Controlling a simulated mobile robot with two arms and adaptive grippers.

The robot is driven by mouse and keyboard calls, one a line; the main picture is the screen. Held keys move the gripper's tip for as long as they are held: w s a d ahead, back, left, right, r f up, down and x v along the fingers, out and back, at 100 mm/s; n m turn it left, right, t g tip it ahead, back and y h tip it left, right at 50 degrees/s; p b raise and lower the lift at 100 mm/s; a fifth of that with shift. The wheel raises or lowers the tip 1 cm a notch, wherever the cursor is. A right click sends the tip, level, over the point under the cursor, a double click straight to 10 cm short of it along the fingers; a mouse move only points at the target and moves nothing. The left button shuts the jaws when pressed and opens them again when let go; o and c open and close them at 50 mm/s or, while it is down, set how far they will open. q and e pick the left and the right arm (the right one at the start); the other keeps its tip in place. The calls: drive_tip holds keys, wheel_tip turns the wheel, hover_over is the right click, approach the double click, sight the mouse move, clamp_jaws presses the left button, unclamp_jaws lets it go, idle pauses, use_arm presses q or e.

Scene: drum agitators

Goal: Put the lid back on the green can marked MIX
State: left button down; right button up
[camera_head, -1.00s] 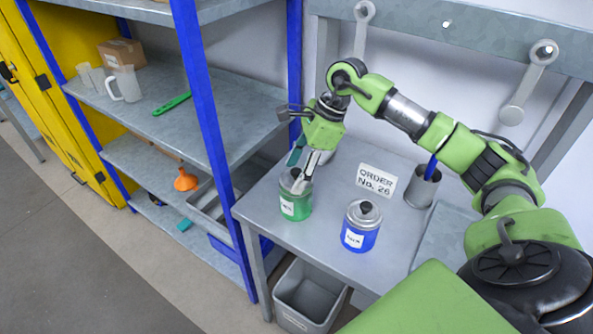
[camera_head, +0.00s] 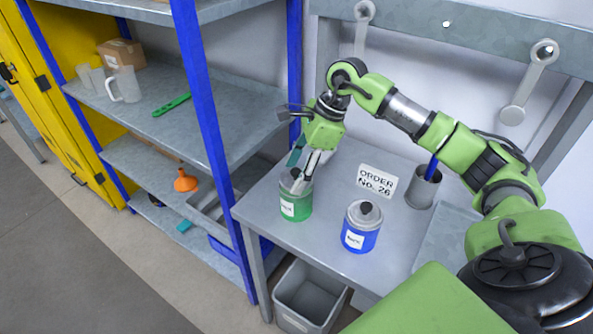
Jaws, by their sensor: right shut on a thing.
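The green can (camera_head: 296,208) with a white label stands upright on the left side of the grey metal table. My right gripper (camera_head: 299,184) points down at the top of this can, its fingers shut on the grey lid (camera_head: 287,178). The lid is at the can's mouth and partly hidden by the fingers. I cannot tell whether it is fully seated or a little raised. The label's print is too small to read surely. My left gripper is not in view.
A blue can (camera_head: 360,238) with a grey lid stands right of the green can. Behind are an "ORDER No. 26" sign (camera_head: 377,181) and a grey cup (camera_head: 422,188). A blue-post shelf (camera_head: 207,130) stands close on the left. A grey bin (camera_head: 308,292) sits below the table.

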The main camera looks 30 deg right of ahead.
drive_tip(key=shift+f+b, duration=0.25)
drive_tip(key=shift+b, duration=0.2)
idle(0.8)
idle(0.3)
drive_tip(key=o, duration=1.5)
drive_tip(key=shift+c, duration=0.2)
drive_tip(key=shift+r, duration=0.1)
drive_tip(key=shift+r+p, duration=2.2)
drive_tip(key=shift+r, duration=1.25)
